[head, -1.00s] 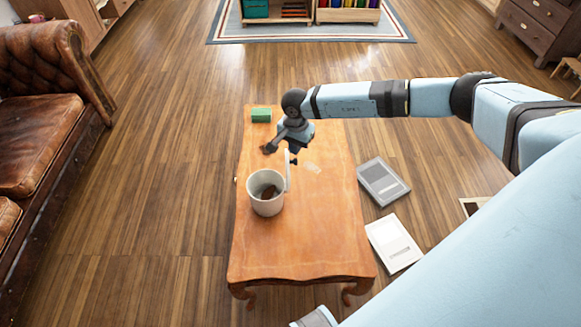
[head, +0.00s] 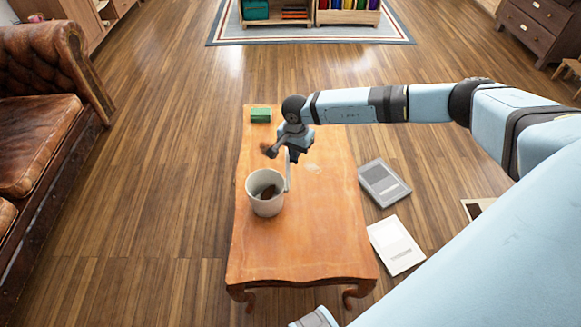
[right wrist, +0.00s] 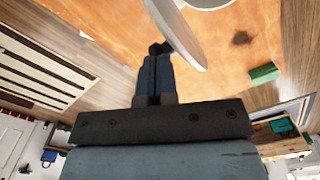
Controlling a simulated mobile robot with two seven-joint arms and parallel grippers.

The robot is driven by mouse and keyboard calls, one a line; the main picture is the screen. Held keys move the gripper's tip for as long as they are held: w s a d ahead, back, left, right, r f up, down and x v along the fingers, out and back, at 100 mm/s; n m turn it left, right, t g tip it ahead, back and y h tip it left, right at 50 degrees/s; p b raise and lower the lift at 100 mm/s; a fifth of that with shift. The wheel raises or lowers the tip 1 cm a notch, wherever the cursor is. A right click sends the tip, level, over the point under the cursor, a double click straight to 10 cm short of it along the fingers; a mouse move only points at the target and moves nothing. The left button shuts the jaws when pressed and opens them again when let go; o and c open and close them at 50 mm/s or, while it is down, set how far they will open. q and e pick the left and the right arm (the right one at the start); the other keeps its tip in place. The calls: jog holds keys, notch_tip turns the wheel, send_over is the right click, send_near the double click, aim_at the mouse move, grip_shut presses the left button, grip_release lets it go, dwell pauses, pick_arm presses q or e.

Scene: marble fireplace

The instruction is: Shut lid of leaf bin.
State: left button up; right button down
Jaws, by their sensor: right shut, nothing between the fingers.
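The leaf bin (head: 258,202) is a white round bucket on the wooden table, with dark brown leaf-like matter inside. Its thin lid (head: 287,180) stands upright, edge-on, at the right side of the rim, so the bin is open. In the right wrist view the pale lid (right wrist: 176,32) lies right beside my fingertips, with part of the bin (right wrist: 207,3) at the top edge. My right gripper (head: 293,158) is shut and empty at the upper part of the lid. I cannot tell whether it touches.
The table (head: 310,240) has free room in front of the bin. A green block (head: 260,115) sits at its far end. Flat grey (head: 383,182) and white (head: 396,244) items lie on the floor to the right. A leather sofa (head: 40,140) stands left.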

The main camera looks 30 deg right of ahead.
jog(key=shift+f, duration=0.25)
pick_arm(q)
jog(key=shift+f, duration=0.1)
pick_arm(e)
jog(key=shift+a+r, duration=0.1)
jog(key=shift+r, duration=0.1)
pick_arm(q)
jog(key=f+b, duration=0.1)
jog(key=b, duration=0.2)
jog(key=shift+w+f, duration=0.2)
pick_arm(e)
jog(key=w+a, duration=0.4)
jog(key=a, duration=0.3)
jog(key=shift+w, duration=0.25)
pick_arm(q)
jog(key=r+p, duration=0.1)
jog(key=p, duration=0.1)
jog(key=shift+s+a+r+p, duration=0.1)
jog(key=shift+a+r+p, duration=0.1)
jog(key=shift+p, duration=0.2)
pick_arm(e)
notch_tip(320, 180, up, 6)
dwell(0.4)
pick_arm(q)
jog(key=shift+s, duration=0.1)
dwell(0.8)
